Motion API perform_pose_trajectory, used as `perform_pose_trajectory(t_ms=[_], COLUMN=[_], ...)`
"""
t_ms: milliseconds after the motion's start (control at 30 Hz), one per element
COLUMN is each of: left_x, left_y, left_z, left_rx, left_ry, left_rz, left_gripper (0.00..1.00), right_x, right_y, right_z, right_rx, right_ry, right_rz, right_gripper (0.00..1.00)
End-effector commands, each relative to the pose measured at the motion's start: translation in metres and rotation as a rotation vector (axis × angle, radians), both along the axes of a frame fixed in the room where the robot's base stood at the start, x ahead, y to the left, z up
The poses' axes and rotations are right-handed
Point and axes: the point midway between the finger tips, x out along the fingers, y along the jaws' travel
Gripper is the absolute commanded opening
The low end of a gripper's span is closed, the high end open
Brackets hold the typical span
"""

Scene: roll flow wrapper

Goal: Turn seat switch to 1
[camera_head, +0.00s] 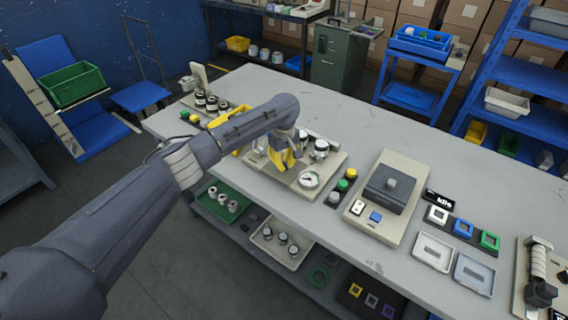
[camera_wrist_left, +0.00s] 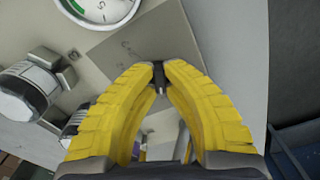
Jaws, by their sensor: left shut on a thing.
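My left gripper (camera_head: 281,163) reaches from the left over the beige panel (camera_head: 309,193) with the round gauge, its yellow fingers pointing down. In the left wrist view the fingertips (camera_wrist_left: 159,70) are closed together on a small dark knob (camera_wrist_left: 158,76), which I take to be the seat switch. A grey label plate (camera_wrist_left: 128,42) with small marks lies around it. The fingers hide most of the knob, so its exact setting cannot be read. In the head view the switch is hidden by the gripper. My right gripper is not in view.
The white gauge (camera_head: 309,180) also shows in the wrist view (camera_wrist_left: 98,8). Silver-and-black knobs (camera_wrist_left: 32,88) stand close to my fingers. Coloured buttons (camera_head: 343,185) and a beige device with a dark top (camera_head: 390,190) are to the right. The rear table surface (camera_head: 330,105) is clear.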

Motion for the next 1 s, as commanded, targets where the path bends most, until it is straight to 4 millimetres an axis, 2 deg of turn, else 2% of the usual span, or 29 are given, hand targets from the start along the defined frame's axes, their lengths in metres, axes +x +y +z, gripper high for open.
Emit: perform_pose_trajectory(t_ms=[667,700,867,1000], left_x=[0.0004,0.0004,0.0003,0.0002], left_y=[0.0005,0.0005,0.0005,0.0004], left_z=[0.0001,0.0001,0.0001,0.0000], left_rx=[0.001,0.001,0.001,0.001], left_ry=[-0.001,-0.001,-0.001,-0.001], left_rz=[0.054,0.054,0.054,0.053], left_gripper=[0.00,0.14,0.32,0.34], right_x=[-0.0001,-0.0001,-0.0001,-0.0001], right_y=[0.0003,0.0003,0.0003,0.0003], right_z=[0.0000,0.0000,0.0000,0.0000], right_rx=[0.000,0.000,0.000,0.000], right_ry=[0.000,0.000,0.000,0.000], right_rz=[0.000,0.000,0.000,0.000], right_gripper=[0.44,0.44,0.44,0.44])
